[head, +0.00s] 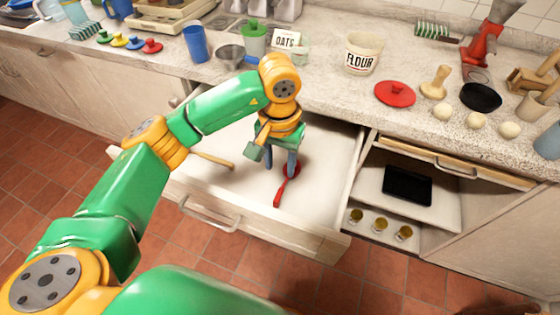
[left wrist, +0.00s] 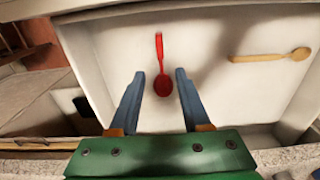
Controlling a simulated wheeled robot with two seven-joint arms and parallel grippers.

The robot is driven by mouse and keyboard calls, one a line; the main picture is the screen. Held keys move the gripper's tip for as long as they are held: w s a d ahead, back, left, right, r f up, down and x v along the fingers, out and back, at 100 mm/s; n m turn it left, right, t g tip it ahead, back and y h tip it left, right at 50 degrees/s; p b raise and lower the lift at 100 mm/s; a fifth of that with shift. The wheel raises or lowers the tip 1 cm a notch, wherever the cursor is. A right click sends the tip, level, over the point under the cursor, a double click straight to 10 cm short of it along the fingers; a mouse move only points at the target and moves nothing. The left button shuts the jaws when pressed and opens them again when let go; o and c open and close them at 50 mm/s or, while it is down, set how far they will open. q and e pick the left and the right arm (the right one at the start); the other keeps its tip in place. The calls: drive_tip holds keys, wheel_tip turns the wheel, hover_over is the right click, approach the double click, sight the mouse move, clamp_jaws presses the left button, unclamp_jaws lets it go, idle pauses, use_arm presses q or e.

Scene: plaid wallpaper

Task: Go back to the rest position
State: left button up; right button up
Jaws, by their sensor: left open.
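My left gripper (head: 280,165) is over the open drawer (head: 215,215), fingers pointing down. Its two blue fingers stand apart in the left wrist view (left wrist: 162,80), with nothing between them that it grips. A red spoon (head: 282,188) lies on the drawer floor below the fingers. It also shows in the left wrist view (left wrist: 160,75), its bowl seen between the fingertips and its handle pointing away. A wooden spoon (head: 215,161) lies in the drawer to the left, partly behind my arm. My right gripper is not in view.
The countertop (head: 330,95) behind carries a flour pot (head: 362,54), a red lid (head: 395,93), a black pan (head: 481,97), a blue cup (head: 195,43) and a red mixer (head: 487,45). To the right, an open compartment holds a black tray (head: 407,185) and several small jars (head: 380,224).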

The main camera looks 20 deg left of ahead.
use_arm(q)
drive_tip(key=shift+r, duration=0.9)
drive_tip(key=shift+r, duration=0.1)
